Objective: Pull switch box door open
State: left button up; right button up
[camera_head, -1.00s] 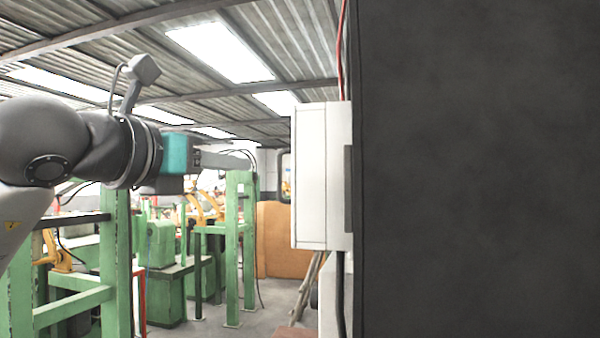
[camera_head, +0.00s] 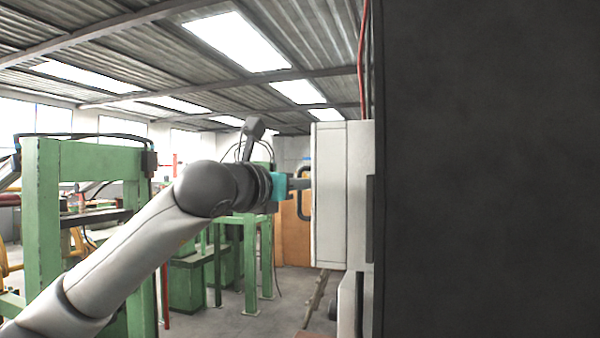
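The white switch box (camera_head: 358,200) hangs on the side of the dark wall, seen from its side. Its door (camera_head: 328,200) faces left and looks shut against the box. A dark upright bar handle (camera_head: 302,212) stands out from the door's left face. My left gripper (camera_head: 301,184), beyond a teal wrist part, points right and is at the handle's height. Its grey fingers overlap the handle in the picture. I cannot tell whether they are around it or touching, or how far apart they are. My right gripper is out of view.
A large dark wall (camera_head: 485,170) fills the right side. A green frame (camera_head: 45,220) stands at the left, behind my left arm. More green benches (camera_head: 188,280) stand farther back. The floor (camera_head: 285,295) below the gripper is mostly clear.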

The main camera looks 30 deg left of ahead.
pick_arm(q)
jog(key=shift+w, duration=0.4)
grip_shut()
dwell(1.3)
